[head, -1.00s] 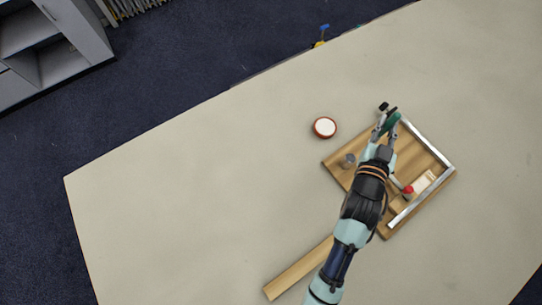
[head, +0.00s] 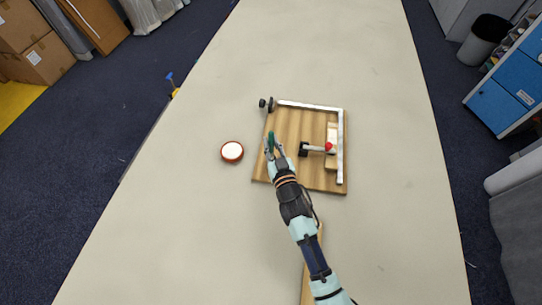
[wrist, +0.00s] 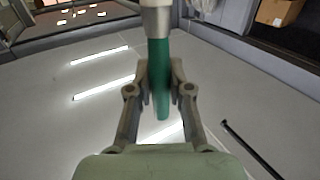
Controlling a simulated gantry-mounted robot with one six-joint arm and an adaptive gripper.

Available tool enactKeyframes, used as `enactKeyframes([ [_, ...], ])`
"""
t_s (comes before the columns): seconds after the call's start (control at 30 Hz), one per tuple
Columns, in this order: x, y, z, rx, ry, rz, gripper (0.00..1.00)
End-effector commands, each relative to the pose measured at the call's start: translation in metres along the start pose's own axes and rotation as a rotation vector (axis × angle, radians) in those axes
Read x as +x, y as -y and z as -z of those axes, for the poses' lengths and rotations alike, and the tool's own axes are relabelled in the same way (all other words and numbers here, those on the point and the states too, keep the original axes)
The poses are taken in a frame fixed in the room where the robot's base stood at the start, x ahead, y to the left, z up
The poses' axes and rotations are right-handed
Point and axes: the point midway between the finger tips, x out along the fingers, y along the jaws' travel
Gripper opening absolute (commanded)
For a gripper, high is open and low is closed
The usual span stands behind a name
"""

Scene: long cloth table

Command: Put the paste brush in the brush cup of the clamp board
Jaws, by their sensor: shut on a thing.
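My gripper (head: 271,147) is shut on the green handle of the paste brush (head: 270,138), over the left part of the wooden clamp board (head: 290,122). In the wrist view the brush's green handle (wrist: 161,80) sits between the two fingers, with a pale collar at the top edge of the picture. The brush's bristles cannot be made out. I cannot tell whether the brush touches the cup.
A round dish of white paste (head: 232,152) stands left of the board. A wooden strip (head: 311,265) lies beside my arm. The table's left side is clear.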

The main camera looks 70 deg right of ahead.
Motion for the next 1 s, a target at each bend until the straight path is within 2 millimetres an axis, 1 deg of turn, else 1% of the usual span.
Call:
enactKeyframes([
  [0.03,0.0,0.0,-0.006,0.001,-0.001,0.0,0.0],
  [0.17,0.0,0.0,-0.008,0.001,0.0,0.0,0.0],
  [0.3,0.0,0.0,-0.038,0.0,0.001,0.0,0.0],
  [0.4,0.0,0.0,-0.05,0.0,0.0,0.0,0.0],
  [0.67,0.0,0.0,-0.047,0.001,0.0,0.0,0.0],
  [0.8,0.0,0.0,-0.052,0.0,0.0,0.0,0.0],
  [0.83,0.0,0.0,-0.052,0.0,0.0,0.0,0.21],
  [0.97,0.0,0.0,-0.05,0.0,0.0,0.0,0.42],
  [1.0,0.0,0.0,-0.05,0.0,0.0,0.0,0.44],
])
